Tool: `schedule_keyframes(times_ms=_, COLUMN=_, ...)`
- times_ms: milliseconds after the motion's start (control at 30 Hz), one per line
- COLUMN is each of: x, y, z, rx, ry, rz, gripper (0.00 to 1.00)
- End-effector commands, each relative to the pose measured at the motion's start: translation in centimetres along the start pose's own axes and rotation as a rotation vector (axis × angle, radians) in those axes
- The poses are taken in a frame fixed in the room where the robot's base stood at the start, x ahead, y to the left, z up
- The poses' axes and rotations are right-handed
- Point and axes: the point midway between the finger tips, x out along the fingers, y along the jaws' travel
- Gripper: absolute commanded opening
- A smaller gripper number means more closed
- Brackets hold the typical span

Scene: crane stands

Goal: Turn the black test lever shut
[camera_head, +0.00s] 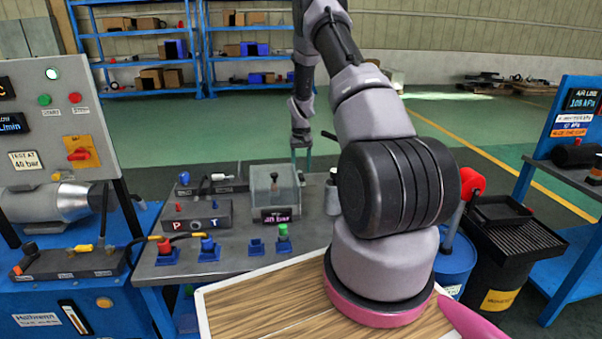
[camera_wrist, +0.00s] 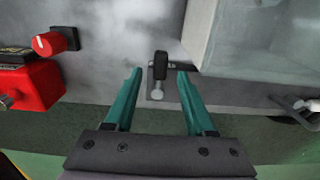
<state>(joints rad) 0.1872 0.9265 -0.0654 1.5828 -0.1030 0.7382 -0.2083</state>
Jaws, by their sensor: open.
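In the wrist view a black lever (camera_wrist: 160,64) with a bright metal bolt at its near end stands on a grey surface. My gripper (camera_wrist: 158,73) has two teal fingers, spread apart, one on each side of the lever. A gap shows between the lever and each finger, so they seem not to touch it. In the head view my gripper (camera_head: 301,157) points down at the far side of the bench, behind the clear box. I cannot make out the lever in that view.
The clear box (camera_head: 262,188) stands on the grey bench (camera_head: 225,256), close beside the lever. A red box (camera_wrist: 38,86) and a red knob (camera_wrist: 47,43) are left in the wrist view. A hose block (camera_head: 206,214) with coloured couplings occupies the bench's left.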

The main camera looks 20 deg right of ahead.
Motion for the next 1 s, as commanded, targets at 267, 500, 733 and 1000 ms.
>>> schedule_keyframes(times_ms=267, x=2.5, y=0.0, z=0.0, rx=0.000, ry=0.000, rz=0.000, gripper=0.55)
schedule_keyframes(times_ms=500, x=2.5, y=0.0, z=0.0, rx=0.000, ry=0.000, rz=0.000, gripper=0.55)
schedule_keyframes(times_ms=733, x=2.5, y=0.0, z=0.0, rx=0.000, ry=0.000, rz=0.000, gripper=0.00)
schedule_keyframes(times_ms=1000, x=2.5, y=0.0, z=0.0, rx=0.000, ry=0.000, rz=0.000, gripper=0.00)
